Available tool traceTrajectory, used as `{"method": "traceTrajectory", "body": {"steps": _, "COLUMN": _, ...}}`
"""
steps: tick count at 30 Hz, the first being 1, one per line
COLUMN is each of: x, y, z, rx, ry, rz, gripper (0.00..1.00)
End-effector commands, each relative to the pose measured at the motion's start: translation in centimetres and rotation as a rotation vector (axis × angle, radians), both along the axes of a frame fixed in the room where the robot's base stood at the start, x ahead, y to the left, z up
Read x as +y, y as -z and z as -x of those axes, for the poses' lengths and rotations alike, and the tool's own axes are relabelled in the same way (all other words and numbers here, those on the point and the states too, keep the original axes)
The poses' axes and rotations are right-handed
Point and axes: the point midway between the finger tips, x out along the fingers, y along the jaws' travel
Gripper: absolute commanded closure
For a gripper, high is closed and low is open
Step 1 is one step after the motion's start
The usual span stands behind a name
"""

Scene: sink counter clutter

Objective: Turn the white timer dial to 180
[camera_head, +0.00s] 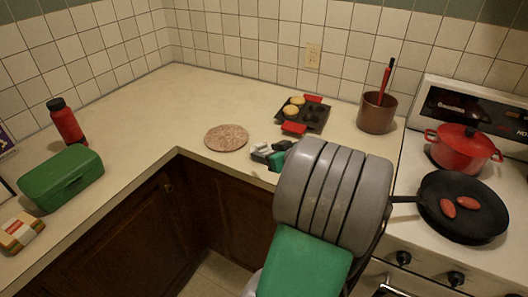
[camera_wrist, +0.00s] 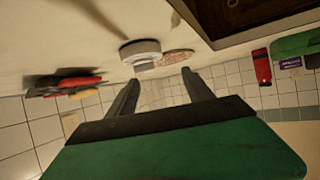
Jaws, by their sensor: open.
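The white timer (camera_wrist: 140,48) is a round, pale disc on the counter, seen in the wrist view just beyond my fingertips. Its dial markings are too small and dark to read. My gripper (camera_wrist: 160,76) is open, with its two dark fingers spread apart and nothing visible between them. The timer appears apart from the fingers. In the head view my gripper (camera_head: 268,155) is low over the counter near the front edge, in front of the muffin tin. My arm hides part of the counter there, and I cannot make out the timer.
A round cork-like trivet (camera_head: 227,138) lies left of my gripper. A brown utensil pot (camera_head: 376,113) stands right. The stove holds a red pot (camera_head: 462,148) and black pan (camera_head: 463,207). The counter's left stretch has free room.

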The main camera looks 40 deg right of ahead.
Motion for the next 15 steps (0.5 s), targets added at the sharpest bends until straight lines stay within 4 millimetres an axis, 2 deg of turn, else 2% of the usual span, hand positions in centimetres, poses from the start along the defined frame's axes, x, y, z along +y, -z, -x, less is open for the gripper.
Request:
{"method": "traceTrajectory", "body": {"steps": 1, "x": -1.6, "y": 0.3, "z": 0.9, "rx": -0.032, "ry": 0.03, "rz": 0.005, "gripper": 0.4}}
{"method": "traceTrajectory", "body": {"steps": 5, "x": -2.9, "y": 0.1, "z": 0.9, "rx": -0.068, "ry": 0.05, "rz": 0.017, "gripper": 0.4}}
{"method": "traceTrajectory", "body": {"steps": 15, "x": -3.6, "y": 2.2, "z": -4.6, "rx": -0.064, "ry": 0.046, "rz": 0.015, "gripper": 0.4}}
